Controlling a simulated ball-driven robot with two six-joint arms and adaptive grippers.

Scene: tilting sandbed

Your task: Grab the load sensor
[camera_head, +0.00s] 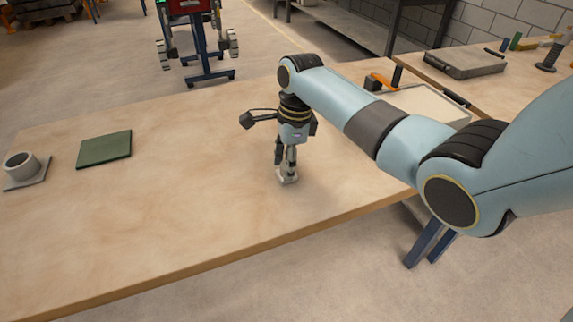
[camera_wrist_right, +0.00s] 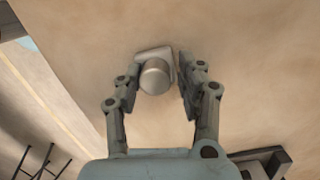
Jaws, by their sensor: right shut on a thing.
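The load sensor (camera_wrist_right: 155,76) is a small silvery cylinder on a pale squarish base. In the right wrist view it sits between the fingers of my right gripper (camera_wrist_right: 158,88). In the head view the load sensor (camera_head: 287,177) is at the wooden table's surface, directly below my right gripper (camera_head: 287,164), which points down and is shut on it. The fingers partly hide the sensor in the head view. I cannot tell whether its base is touching the table. My left gripper is not in view.
A grey mug-like cup (camera_head: 21,165) stands on a small mat at the table's left. A dark green pad (camera_head: 104,149) lies near it. A pale tray (camera_head: 425,103) is behind my right arm. The wooden table (camera_head: 150,215) is clear around the gripper.

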